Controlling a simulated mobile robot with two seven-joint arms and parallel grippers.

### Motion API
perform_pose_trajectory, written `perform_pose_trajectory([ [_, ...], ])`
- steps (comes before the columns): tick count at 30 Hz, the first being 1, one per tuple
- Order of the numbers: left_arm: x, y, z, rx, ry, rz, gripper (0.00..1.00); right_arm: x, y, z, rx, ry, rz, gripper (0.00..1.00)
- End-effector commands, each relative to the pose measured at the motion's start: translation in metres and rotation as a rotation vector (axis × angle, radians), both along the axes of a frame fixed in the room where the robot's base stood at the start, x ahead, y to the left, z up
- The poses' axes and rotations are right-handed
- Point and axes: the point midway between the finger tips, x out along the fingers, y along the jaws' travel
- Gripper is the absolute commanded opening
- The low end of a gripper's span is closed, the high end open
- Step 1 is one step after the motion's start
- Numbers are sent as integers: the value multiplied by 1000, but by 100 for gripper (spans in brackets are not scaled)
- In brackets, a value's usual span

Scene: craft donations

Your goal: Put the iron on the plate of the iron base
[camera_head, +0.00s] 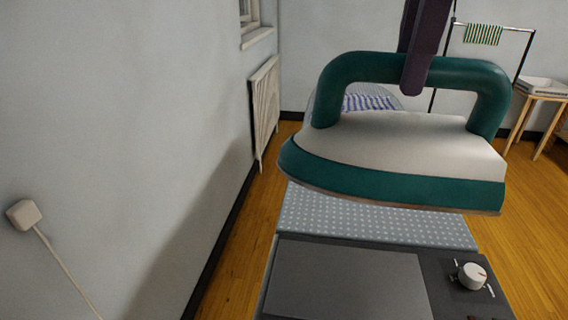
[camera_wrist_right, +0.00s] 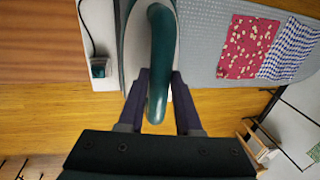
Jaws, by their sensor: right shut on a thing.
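The iron (camera_head: 395,165) has a teal handle, a pale top and a teal skirt. It hangs in the air, roughly level, its pointed end to the left in the head view. My right gripper (camera_head: 416,88) comes from above and is shut on its handle. In the right wrist view, my fingers (camera_wrist_right: 161,92) sit either side of the teal handle (camera_wrist_right: 160,45). The iron base (camera_head: 455,300) is dark grey, with a flat grey plate (camera_head: 350,285) at the bottom of the head view. The iron is above and beyond the plate, apart from it. My left gripper is not in view.
A dotted ironing board (camera_head: 365,217) extends beneath and beyond the iron. A red patterned cloth (camera_wrist_right: 248,46) and a blue-white checked cloth (camera_wrist_right: 290,50) lie on it. The base has a pale knob (camera_head: 472,275). A wall with a radiator (camera_head: 264,110) stands left.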

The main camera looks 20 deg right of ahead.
Motion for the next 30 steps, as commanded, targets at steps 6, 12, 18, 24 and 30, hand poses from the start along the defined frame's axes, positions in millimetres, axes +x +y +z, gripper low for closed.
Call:
perform_pose_trajectory([
  [6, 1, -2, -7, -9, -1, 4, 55, -1, 0, -43, 0, 6, -2, 0],
  [12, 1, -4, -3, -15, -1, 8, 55, -1, -1, -92, -1, 5, -2, 0],
  [18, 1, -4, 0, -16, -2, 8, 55, -1, 0, -134, -1, 3, 0, 0],
  [24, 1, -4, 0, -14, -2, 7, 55, 1, 0, -151, 1, -3, -1, 0],
  [30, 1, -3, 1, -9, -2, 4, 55, -1, 0, -176, 0, 3, -1, 0],
])
